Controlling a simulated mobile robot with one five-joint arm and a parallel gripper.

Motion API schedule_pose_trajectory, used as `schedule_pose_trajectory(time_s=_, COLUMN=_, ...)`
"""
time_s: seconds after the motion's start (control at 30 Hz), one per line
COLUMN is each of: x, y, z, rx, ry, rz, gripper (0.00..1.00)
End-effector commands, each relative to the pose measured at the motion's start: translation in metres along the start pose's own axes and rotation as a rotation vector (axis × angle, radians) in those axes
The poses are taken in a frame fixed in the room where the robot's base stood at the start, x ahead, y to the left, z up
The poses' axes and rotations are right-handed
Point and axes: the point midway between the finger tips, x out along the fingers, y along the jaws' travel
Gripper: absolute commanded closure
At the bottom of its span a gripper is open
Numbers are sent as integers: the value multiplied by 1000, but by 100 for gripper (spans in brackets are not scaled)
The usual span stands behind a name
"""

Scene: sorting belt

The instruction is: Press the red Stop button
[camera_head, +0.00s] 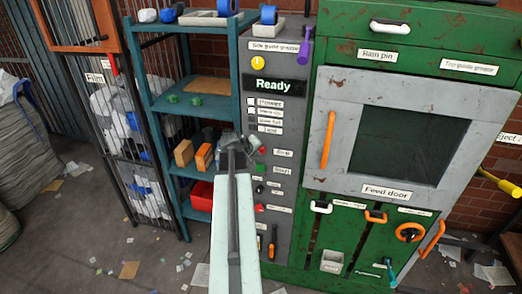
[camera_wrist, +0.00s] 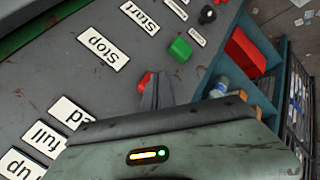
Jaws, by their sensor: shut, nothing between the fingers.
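The red Stop button (camera_head: 263,150) is on the grey control panel (camera_head: 287,120), left of its white label. In the wrist view, which shows the lettering upside down, the red button (camera_wrist: 144,81) lines up with the Stop label (camera_wrist: 103,47). My gripper (camera_head: 240,148) is shut and empty, just left of the button in the head view. In the wrist view my gripper's closed fingertips (camera_wrist: 157,77) overlap one side of the button and hide part of it. I cannot tell whether they touch it.
The green button (camera_wrist: 180,48) beside the Start label (camera_wrist: 140,17) is close to my fingertips. A black knob (camera_wrist: 207,15) lies further along. The panel display reads Ready (camera_head: 273,86). A blue shelf (camera_head: 190,103) with boxes stands left; the green machine (camera_head: 345,55) stands right.

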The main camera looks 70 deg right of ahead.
Motion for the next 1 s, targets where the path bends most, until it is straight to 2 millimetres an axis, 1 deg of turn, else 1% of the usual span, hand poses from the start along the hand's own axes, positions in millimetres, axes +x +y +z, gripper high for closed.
schedule_pose_trajectory(time_s=0.37, x=2, y=1, z=-2, rx=0, ry=1, rz=0, gripper=100)
schedule_pose_trajectory(time_s=0.77, x=-13, y=-10, z=9, rx=-2, ry=1, rz=0, gripper=100)
schedule_pose_trajectory(time_s=1.0, x=-13, y=-10, z=9, rx=-1, ry=1, rz=0, gripper=100)
